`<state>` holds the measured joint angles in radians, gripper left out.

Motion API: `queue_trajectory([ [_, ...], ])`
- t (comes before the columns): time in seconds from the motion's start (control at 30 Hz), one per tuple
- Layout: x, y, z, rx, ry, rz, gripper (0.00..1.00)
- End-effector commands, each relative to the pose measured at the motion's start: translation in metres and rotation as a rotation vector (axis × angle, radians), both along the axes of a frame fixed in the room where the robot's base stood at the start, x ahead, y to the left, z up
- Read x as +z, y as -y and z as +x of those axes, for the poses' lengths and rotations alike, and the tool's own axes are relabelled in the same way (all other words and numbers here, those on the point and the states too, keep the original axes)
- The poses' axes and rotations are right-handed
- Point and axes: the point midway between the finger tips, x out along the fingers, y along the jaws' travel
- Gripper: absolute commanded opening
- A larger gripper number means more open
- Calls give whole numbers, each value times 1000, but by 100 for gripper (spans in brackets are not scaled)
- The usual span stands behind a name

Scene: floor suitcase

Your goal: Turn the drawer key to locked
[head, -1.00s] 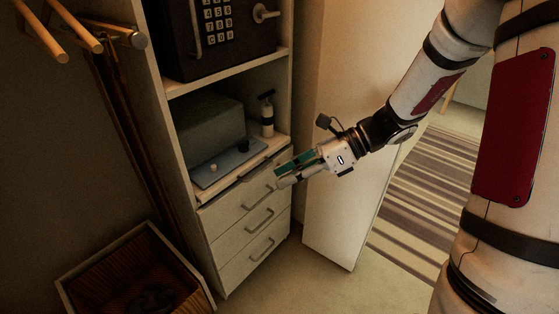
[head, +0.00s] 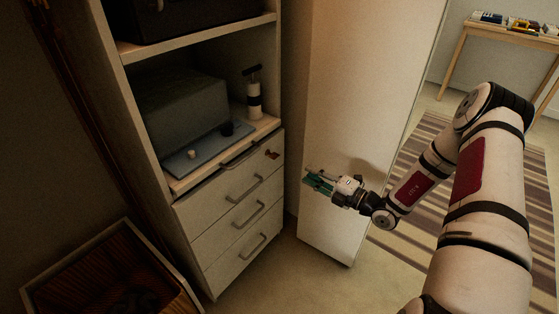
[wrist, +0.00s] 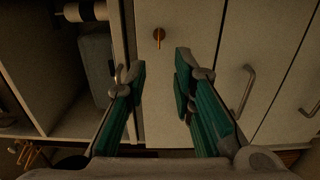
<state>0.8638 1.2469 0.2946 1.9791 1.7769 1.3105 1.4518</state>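The small orange-red key (head: 272,154) sits in the front of the top drawer (head: 213,186), near its right end. It also shows in the wrist view as an orange key (wrist: 159,38) on the pale drawer front, ahead of my gripper and between the lines of its fingers. My gripper (head: 309,179) is right of the drawers in the head view, apart from the key. In the wrist view my gripper (wrist: 159,70) is open, with green pads spread and nothing between them. Whether the key stands at locked cannot be told.
Drawer handles (head: 246,188) stick out below the key. A white panel (head: 345,110) stands right, behind my gripper. An open wooden box (head: 105,255) is lower left.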

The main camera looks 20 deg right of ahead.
Motion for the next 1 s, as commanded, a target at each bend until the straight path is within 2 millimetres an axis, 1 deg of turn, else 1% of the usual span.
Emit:
queue_trajectory([
  [0.17, 0, -18, 21, 7, 4, -2, 23],
  [0.4, 0, -46, 60, 8, 4, -4, 23],
  [0.6, 0, -66, 87, 7, 5, -5, 23],
  [0.8, 1, -76, 103, 6, 4, -4, 23],
  [1.0, 1, -79, 107, 5, 3, -4, 23],
])
